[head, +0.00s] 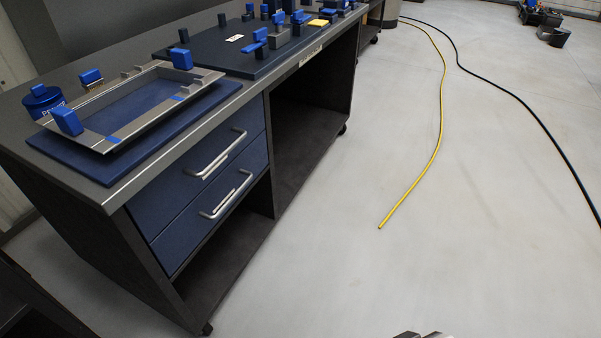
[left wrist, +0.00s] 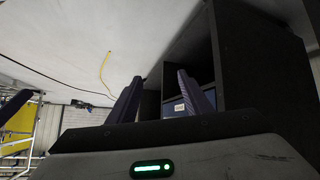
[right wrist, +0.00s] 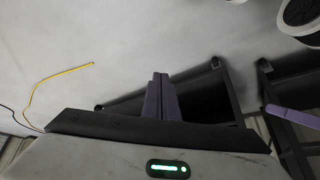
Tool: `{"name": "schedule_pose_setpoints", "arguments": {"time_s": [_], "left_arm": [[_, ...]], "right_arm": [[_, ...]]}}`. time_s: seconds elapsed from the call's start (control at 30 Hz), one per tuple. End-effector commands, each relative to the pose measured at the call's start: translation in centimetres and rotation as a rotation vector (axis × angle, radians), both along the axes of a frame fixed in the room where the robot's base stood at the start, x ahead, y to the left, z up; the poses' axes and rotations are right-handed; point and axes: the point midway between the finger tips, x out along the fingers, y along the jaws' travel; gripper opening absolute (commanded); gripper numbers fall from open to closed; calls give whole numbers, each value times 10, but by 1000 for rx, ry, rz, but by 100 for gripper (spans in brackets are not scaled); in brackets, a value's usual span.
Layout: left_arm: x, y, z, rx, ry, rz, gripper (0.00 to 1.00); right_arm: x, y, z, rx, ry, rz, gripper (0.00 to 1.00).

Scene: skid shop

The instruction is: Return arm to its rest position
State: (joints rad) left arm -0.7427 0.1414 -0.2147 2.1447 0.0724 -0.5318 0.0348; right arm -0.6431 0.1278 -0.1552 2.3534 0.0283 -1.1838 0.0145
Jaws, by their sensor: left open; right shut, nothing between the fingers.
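My left gripper (left wrist: 158,84) is open in the left wrist view, its two dark fingers apart with nothing between them. My right gripper (right wrist: 160,78) is shut in the right wrist view, its fingers together and empty. Both are over the floor, low beside dark shelving. In the head view only a small grey tip of my own body shows at the bottom edge; I cannot tell which arm it belongs to. The rest of both arms is hidden there.
A dark workbench (head: 112,190) with two blue drawers (head: 205,165) stands at the left. A metal frame tray (head: 105,135) on a blue mat and several blue blocks lie on top. A yellow hose (head: 440,110) and black cable (head: 520,98) cross the otherwise open floor.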

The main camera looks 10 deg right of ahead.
Motion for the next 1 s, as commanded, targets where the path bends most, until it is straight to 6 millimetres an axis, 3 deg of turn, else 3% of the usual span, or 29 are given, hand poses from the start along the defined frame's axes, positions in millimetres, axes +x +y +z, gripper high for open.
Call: {"name": "schedule_pose_setpoints", "arguments": {"time_s": [0.37, 0.43, 0.7, 1.0], "left_arm": [[0, 0, 0, 0, 1, 0, 45], [-2, 1, 26, 9, 9, -3, 45], [-4, 8, 74, 56, 39, -10, 45], [-5, 12, 86, 79, 52, -15, 45]], "right_arm": [[15, 45, -25, 176, -292, -3, 0], [18, 44, 3, 173, -304, -3, 0], [16, 37, 53, 126, -271, 11, 0], [14, 33, 65, 103, -257, 18, 0]]}}
